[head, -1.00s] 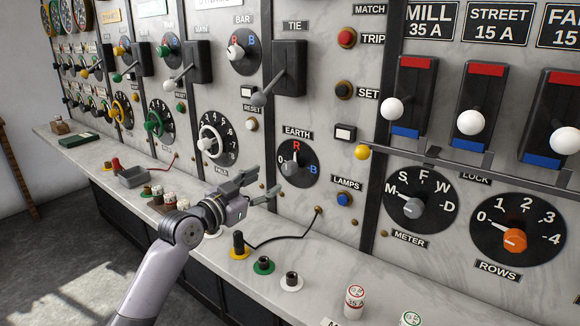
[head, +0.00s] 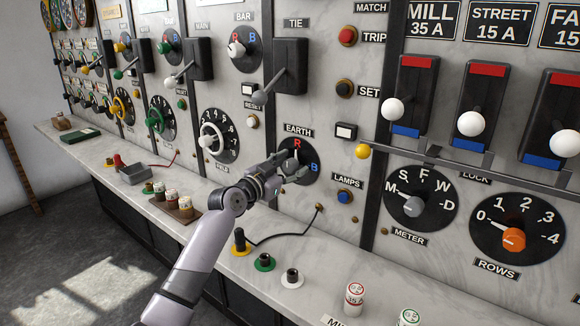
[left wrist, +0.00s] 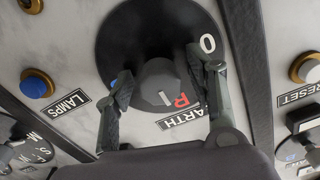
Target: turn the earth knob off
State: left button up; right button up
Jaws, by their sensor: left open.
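The earth knob (head: 297,157) is a grey knob on a black round dial (head: 311,154) under the EARTH label (head: 297,129). The dial is marked 0, R and B. In the left wrist view the knob (left wrist: 158,84) has a pale pointer line turned roughly toward the red R (left wrist: 181,101); the 0 (left wrist: 208,44) is to the upper right. My left gripper (head: 287,167) is at the dial and hides part of it. In the left wrist view its open fingers (left wrist: 161,72) stand on either side of the knob, with gaps showing. My right gripper is not in view.
The blue LAMPS button (head: 344,196) is right of and below the dial. A yellow-tipped rail (head: 362,151) juts out at the right. The TIE lever (head: 260,97) hangs above left. A black plug (head: 239,240) with a cable stands on the marble ledge below.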

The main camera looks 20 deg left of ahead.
pick_arm(q)
jog(key=c, duration=1.2)
jog(key=shift+n, duration=0.3)
jog(key=n+p, duration=0.1)
jog(key=n, duration=0.2)
jog(key=shift+n, duration=0.4)
jog(key=n+p, duration=0.1)
jog(key=n, duration=0.3)
jog(key=shift+n+p, duration=0.3)
jog(key=shift+p, duration=0.1)
jog(key=n+p, duration=0.2)
jog(key=n, duration=0.2)
jog(key=n+p, duration=0.1)
jog(key=n, duration=0.3)
jog(key=shift+a, duration=0.1)
jog(key=shift+n+p, duration=0.4)
jog(key=shift+n, duration=0.1)
jog(key=shift+f, duration=0.1)
